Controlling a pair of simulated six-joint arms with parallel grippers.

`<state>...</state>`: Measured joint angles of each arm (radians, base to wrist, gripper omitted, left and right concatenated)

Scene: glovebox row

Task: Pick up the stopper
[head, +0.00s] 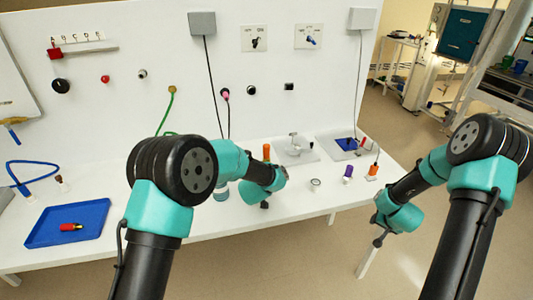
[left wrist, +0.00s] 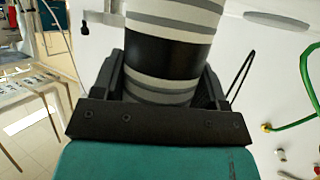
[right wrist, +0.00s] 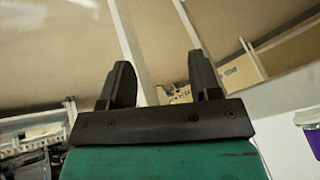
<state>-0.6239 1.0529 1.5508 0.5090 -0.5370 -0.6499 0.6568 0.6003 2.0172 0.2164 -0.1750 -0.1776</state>
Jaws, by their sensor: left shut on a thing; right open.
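My left gripper (left wrist: 162,72) is shut on a striped cylinder (left wrist: 170,45) with white, grey and black bands, which fills the space between its fingers in the left wrist view. I cannot tell whether this cylinder is the stopper. In the head view my left wrist is low over the table's front middle, and the held thing is not clearly seen. My right gripper (right wrist: 160,68) is open and empty in the right wrist view. In the head view it hangs off the table's front right.
A blue tray (head: 42,238) with a red and dark piece (head: 71,227) is at the left. A small grey-white cylinder (head: 315,184), a purple-topped bottle (head: 348,171) and an orange piece (head: 372,170) stand at the right. A panel with knobs and cables stands behind.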

